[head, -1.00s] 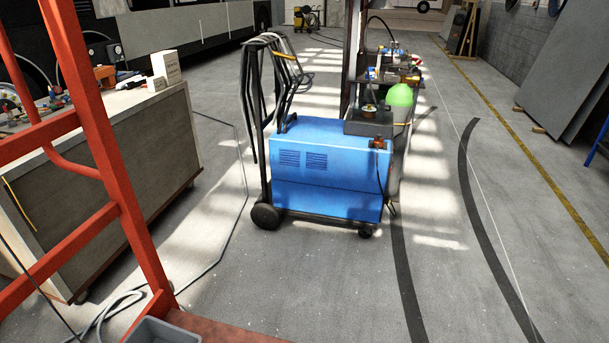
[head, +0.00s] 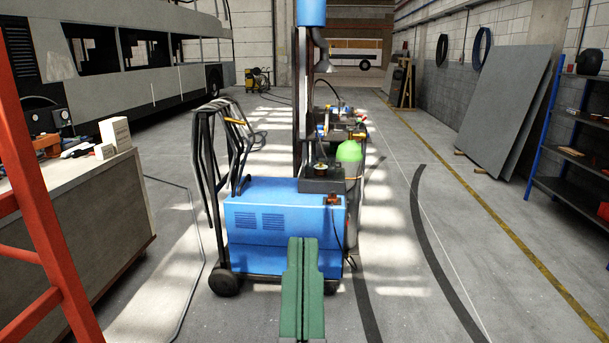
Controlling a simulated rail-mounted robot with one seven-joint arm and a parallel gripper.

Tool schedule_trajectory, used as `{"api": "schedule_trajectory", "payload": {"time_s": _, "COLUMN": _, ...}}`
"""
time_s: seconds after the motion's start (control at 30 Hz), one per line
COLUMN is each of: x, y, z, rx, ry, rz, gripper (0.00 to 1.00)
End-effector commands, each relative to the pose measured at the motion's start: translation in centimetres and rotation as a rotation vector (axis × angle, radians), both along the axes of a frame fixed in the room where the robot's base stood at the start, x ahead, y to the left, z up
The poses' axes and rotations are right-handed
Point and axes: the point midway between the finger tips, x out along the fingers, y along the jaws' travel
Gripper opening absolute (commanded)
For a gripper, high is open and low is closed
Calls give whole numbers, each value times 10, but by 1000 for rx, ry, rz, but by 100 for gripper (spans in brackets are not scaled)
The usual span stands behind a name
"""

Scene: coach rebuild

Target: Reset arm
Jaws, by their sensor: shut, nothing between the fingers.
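My gripper (head: 303,246) shows at the bottom middle of the head view as two green fingers pointing forward. They lie side by side with only a thin dark line between them, shut and empty. In the picture they overlap the front of the blue wheeled welding cart (head: 262,222); I cannot tell the exact distance, but no contact shows. The rest of my arm is out of frame below.
A red metal frame (head: 52,240) stands close at the left, before a workbench (head: 100,225) with boxes and tools. A green-topped cylinder (head: 349,151) stands behind the cart. Grey panels (head: 505,95) lean on the right wall beside a blue-framed shelf (head: 560,185).

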Motion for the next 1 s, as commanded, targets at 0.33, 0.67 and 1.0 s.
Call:
{"api": "schedule_trajectory", "payload": {"time_s": 0.33, "x": -30, "y": -2, "z": 161, "rx": -78, "ry": -22, "rz": -41, "gripper": 0}}
{"api": "schedule_trajectory", "payload": {"time_s": 0.67, "x": -29, "y": 0, "z": 333, "rx": -73, "ry": -21, "rz": -29, "gripper": 0}}
{"api": "schedule_trajectory", "payload": {"time_s": 1.0, "x": -29, "y": 1, "z": 405, "rx": -71, "ry": -19, "rz": -23, "gripper": 0}}
